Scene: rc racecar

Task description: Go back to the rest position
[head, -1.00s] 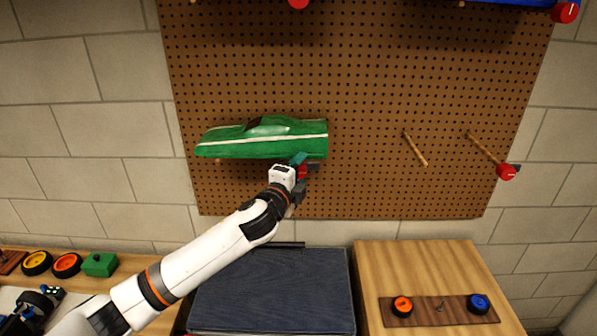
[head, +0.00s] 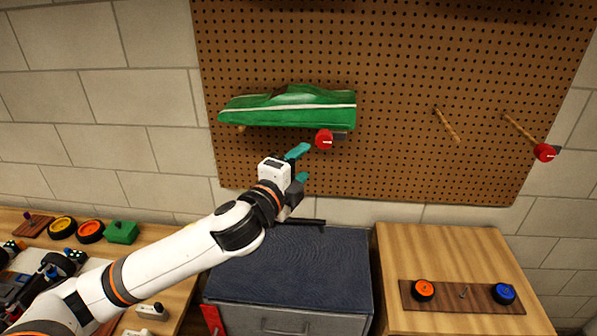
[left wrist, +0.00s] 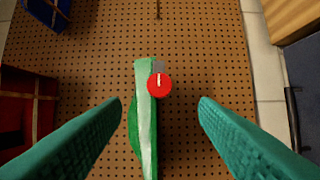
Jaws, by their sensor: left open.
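My left gripper (head: 301,164) is open and empty, with teal fingers, just below and in front of a red knob (head: 324,139). The knob sits under the right end of a green car body (head: 290,108) with a white stripe, which rests against the pegboard (head: 400,60). In the left wrist view, the knob (left wrist: 159,84) and the car body (left wrist: 146,115) appear between the two spread fingers (left wrist: 152,115), apart from them. My right gripper is in neither view.
A dark blue-topped cabinet (head: 290,265) stands below. A wooden cabinet (head: 440,255) to its right bears a board with an orange wheel (head: 423,290) and a blue wheel (head: 503,293). A workbench with parts, including a green block (head: 121,232), is at left. Pegs stick out at right.

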